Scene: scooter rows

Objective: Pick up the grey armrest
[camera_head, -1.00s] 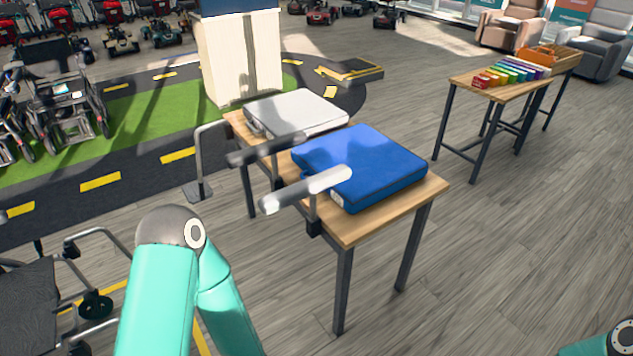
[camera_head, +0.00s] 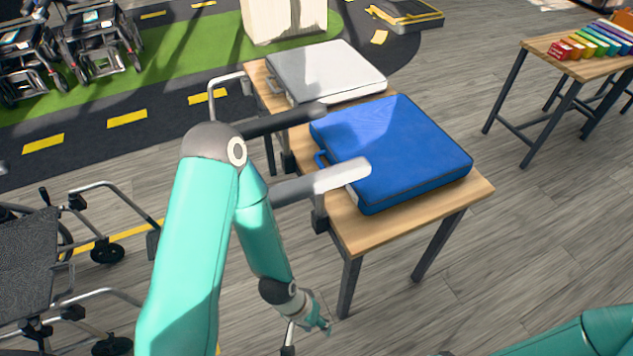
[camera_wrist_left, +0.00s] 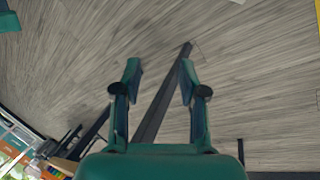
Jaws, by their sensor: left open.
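Two armrests on posts jut out from the left side of a wooden table: a light grey armrest (camera_head: 325,183) beside the blue cushion, and a dark grey armrest (camera_head: 283,121) farther back. My left arm passes in front of the armrests' left ends and hides part of them. My left gripper (camera_head: 324,324) is low, near the front table leg, well below the armrests. In the left wrist view the gripper (camera_wrist_left: 160,68) is open and empty, with a dark bar, likely a table leg, beyond its fingers. My right gripper is out of view.
The wooden table (camera_head: 368,232) holds a blue cushion (camera_head: 390,150) and a light grey cushion (camera_head: 325,70). A wheelchair (camera_head: 28,262) stands at the left. Another table with coloured blocks (camera_head: 590,42) is at the upper right. The floor between the tables is clear.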

